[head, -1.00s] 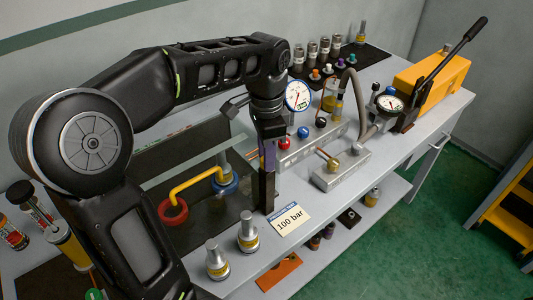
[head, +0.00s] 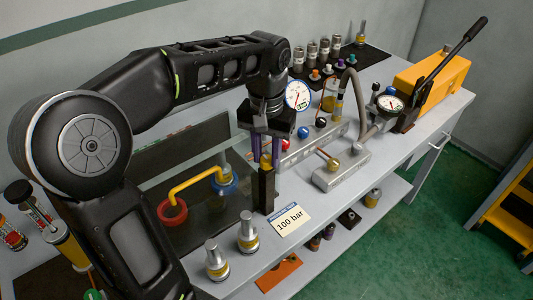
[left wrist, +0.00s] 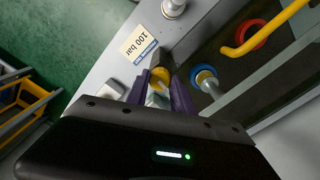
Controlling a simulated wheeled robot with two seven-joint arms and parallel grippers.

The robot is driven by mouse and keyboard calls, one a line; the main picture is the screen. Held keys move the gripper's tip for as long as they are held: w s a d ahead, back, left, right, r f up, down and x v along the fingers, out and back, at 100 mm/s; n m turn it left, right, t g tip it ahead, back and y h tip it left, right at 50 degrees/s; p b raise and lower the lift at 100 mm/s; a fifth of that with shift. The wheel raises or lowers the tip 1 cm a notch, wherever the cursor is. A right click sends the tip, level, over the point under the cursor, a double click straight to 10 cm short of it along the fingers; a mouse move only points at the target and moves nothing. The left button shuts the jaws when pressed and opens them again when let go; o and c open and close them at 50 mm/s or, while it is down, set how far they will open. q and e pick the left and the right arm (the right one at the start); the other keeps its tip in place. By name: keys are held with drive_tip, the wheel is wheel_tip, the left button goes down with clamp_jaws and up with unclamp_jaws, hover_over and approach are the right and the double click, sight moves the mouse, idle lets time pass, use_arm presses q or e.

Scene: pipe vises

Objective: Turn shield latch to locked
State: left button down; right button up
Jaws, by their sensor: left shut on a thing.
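The shield latch has a yellow knob (head: 266,161) on top of a dark upright post (head: 264,190) at the table's front edge. My left gripper (head: 264,154) points down over it, its two purple fingers shut on the knob from both sides. In the left wrist view the yellow knob (left wrist: 160,77) sits between the fingers, with the post beyond it. The fingers cover part of the latch, and I cannot read its turn position. The clear shield with a grey edge (head: 160,180) is left of the post. My right gripper is not in view.
A yellow bent pipe (head: 193,184) with a red ring (head: 172,212) and a blue ring (head: 224,181) lies behind the shield. A "100 bar" card (head: 289,219) and two metal fittings (head: 248,232) are at the front. Gauges, a valve block (head: 340,168) and an orange pump (head: 432,80) stand right.

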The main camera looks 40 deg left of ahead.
use_arm(q)
drive_tip(key=shift+n, duration=0.8)
drive_tip(key=c, duration=1.1)
unclamp_jaws()
